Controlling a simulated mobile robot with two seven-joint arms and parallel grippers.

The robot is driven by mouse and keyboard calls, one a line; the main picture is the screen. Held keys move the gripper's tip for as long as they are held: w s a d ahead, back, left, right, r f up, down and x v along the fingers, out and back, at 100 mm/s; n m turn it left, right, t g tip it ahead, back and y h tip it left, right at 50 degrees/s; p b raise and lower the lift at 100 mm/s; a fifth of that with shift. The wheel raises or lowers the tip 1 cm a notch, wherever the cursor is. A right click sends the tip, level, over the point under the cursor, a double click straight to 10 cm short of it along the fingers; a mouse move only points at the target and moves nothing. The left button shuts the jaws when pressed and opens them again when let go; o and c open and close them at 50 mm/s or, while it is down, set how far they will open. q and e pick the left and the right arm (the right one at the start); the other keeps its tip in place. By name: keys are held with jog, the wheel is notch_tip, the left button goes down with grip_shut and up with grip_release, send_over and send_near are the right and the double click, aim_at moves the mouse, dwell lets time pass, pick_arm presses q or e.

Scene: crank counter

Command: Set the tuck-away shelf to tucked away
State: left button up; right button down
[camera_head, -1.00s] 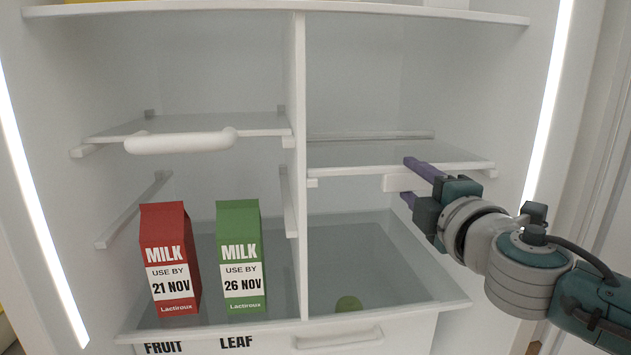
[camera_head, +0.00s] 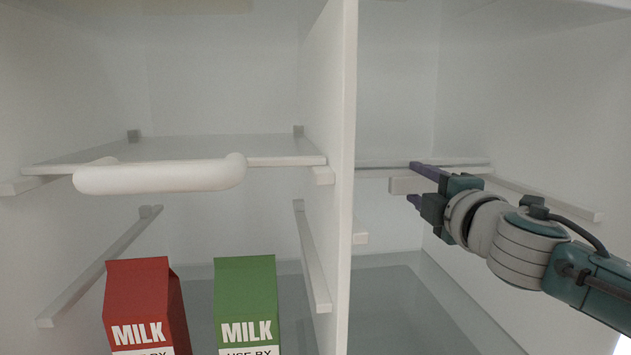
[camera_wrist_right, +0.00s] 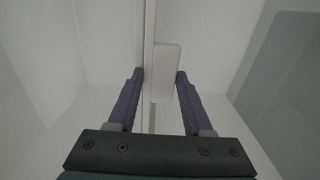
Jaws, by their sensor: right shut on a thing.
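The tuck-away shelf (camera_head: 378,173) is in the right half of the fridge, in the head view. Only a thin front strip of it shows, far back near the rear wall. A white tab (camera_head: 403,186) hangs under its front edge. My right gripper (camera_head: 416,180) is at this tab, its purple fingers closed around the shelf's front edge and tab. In the right wrist view the tab (camera_wrist_right: 168,72) sits between the two fingers, beside the long thin shelf edge (camera_wrist_right: 150,25). My left gripper is not in view.
A white divider (camera_head: 345,150) separates the halves. A bare side rail (camera_head: 550,195) runs along the right wall. At left are a glass shelf with a thick white handle (camera_head: 160,177), a red milk carton (camera_head: 145,295) and a green one (camera_head: 246,295). The space below my right gripper is open.

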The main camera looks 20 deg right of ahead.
jog(key=shift+s+f, duration=0.15)
jog(key=shift+f, duration=0.35)
jog(key=c, duration=0.7)
grip_release()
jog(key=shift+o, duration=0.7)
jog(key=shift+s, duration=0.1)
jog(key=shift+o, duration=0.3)
jog(key=shift+r, duration=0.2)
jog(key=shift+s, duration=0.1)
